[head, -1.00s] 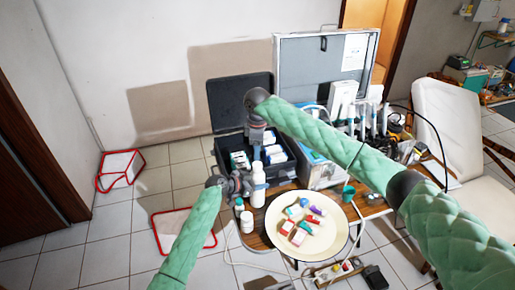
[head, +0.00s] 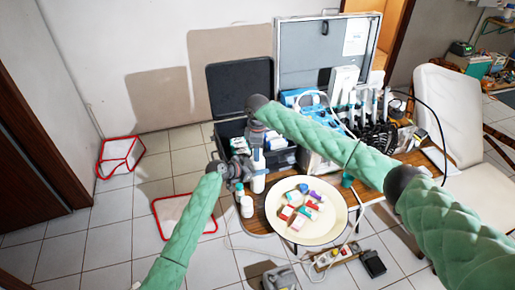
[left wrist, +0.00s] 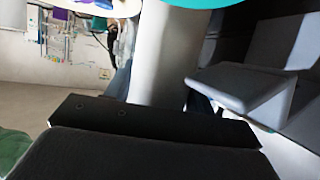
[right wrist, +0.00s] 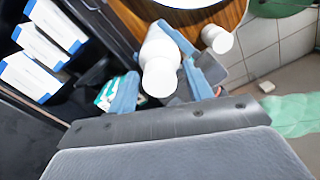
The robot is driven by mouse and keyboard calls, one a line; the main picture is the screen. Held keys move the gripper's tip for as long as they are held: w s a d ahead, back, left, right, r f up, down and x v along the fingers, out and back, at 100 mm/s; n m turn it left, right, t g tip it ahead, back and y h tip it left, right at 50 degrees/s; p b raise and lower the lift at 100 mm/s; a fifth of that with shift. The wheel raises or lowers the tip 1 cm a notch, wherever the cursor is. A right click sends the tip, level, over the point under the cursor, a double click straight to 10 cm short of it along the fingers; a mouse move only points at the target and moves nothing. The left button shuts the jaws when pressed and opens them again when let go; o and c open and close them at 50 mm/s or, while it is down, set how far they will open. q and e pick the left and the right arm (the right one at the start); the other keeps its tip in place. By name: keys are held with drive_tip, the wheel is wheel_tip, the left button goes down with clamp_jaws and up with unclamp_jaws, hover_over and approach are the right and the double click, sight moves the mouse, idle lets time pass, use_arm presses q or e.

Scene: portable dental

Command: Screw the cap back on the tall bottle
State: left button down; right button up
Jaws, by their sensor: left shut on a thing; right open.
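The tall white bottle (head: 258,181) stands upright at the left edge of the table. My left gripper (head: 250,170) is shut on its side; the white body also fills the middle of the left wrist view (left wrist: 165,55), beside a grey finger. My right gripper (head: 257,147) is directly above the bottle, pointing down. In the right wrist view its open bluish fingers lie on either side of the white round cap-like top (right wrist: 160,79) of the bottle. Whether the cap is seated or loose, and whether the fingers touch it, I cannot tell.
A cream plate (head: 278,228) with several coloured pieces is right of the bottle. A small white bottle (head: 247,206) stands in front. An open black case (head: 240,85) with white boxes and a grey case (head: 300,60) with instruments stand behind. Red-rimmed bins are on the floor at left.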

drive_tip(key=c, duration=1)
drive_tip(key=m, duration=0.3)
drive_tip(key=shift+s+a, duration=0.1)
drive_tip(key=shift+m, duration=1.2)
drive_tip(key=o, duration=1.1)
drive_tip(key=shift+c, duration=0.2)
drive_tip(key=shift+r, duration=2.25)
